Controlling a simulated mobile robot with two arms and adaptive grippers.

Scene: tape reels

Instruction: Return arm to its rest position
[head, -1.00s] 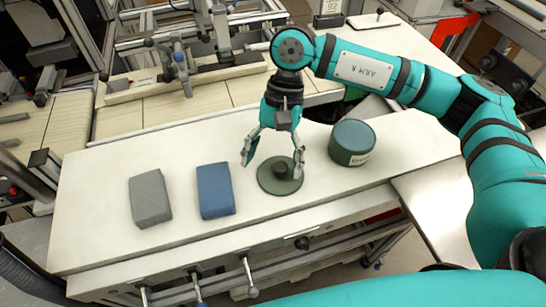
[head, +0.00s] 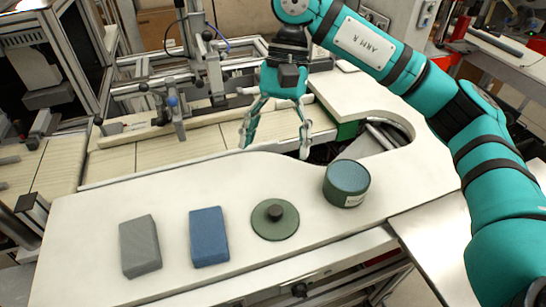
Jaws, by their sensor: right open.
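My right gripper (head: 275,140) is open and empty, raised over the back edge of the white table (head: 90,215). It points downward, with its fingers apart and clear of every object. My right arm, marked "ARM R", comes in from the right. A green disc with a dark knob (head: 275,219) lies on the table below and in front of the gripper, apart from it. A green round reel or tin (head: 347,184) stands to the right of the disc. My left gripper is not seen.
A grey block (head: 140,246) and a blue block (head: 209,236) lie on the left part of the table. A conveyor with metal fixtures (head: 177,112) runs behind the table. A curved cutout with dark contents (head: 385,135) is at the back right.

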